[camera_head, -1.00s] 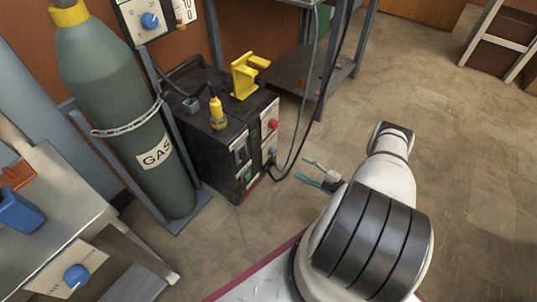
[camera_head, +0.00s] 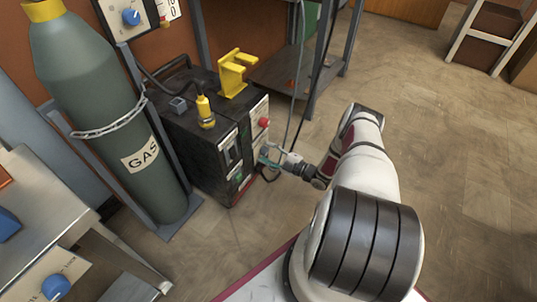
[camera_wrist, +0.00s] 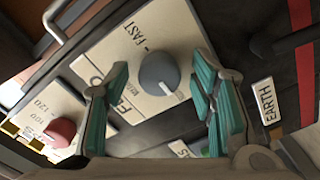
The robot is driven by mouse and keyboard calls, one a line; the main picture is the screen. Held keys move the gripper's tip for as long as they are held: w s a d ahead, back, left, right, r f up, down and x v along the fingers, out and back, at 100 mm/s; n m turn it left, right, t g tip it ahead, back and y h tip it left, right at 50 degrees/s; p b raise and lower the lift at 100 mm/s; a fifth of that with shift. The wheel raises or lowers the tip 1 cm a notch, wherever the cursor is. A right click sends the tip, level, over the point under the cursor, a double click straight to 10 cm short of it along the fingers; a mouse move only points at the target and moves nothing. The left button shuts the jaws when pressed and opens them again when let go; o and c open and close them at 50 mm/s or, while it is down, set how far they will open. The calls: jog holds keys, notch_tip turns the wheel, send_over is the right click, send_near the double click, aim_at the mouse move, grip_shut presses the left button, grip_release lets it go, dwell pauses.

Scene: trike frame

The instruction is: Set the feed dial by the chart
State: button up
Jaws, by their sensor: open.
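The feed dial (camera_wrist: 158,74) is a round grey knob on a cream plate (camera_wrist: 140,30) in the wrist view. Its white mark points down the picture. FAST and a partly hidden MED are printed on the plate. My gripper (camera_wrist: 161,85) is open, with one teal-padded finger each side of the dial in the picture; I cannot tell whether they touch it. In the head view my gripper (camera_head: 270,157) is at the front of the black machine (camera_head: 205,155), where it hides the dial. I cannot make out a chart for certain.
A red knob (camera_wrist: 60,132) with 100 and 120 marks is beside the feed plate, and an EARTH label (camera_wrist: 267,101) is on the other side. A gas cylinder (camera_head: 110,110) stands left of the machine. Cables hang behind my gripper.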

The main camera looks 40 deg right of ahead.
jog(key=c, duration=1.1)
jog(key=shift+c, duration=0.2)
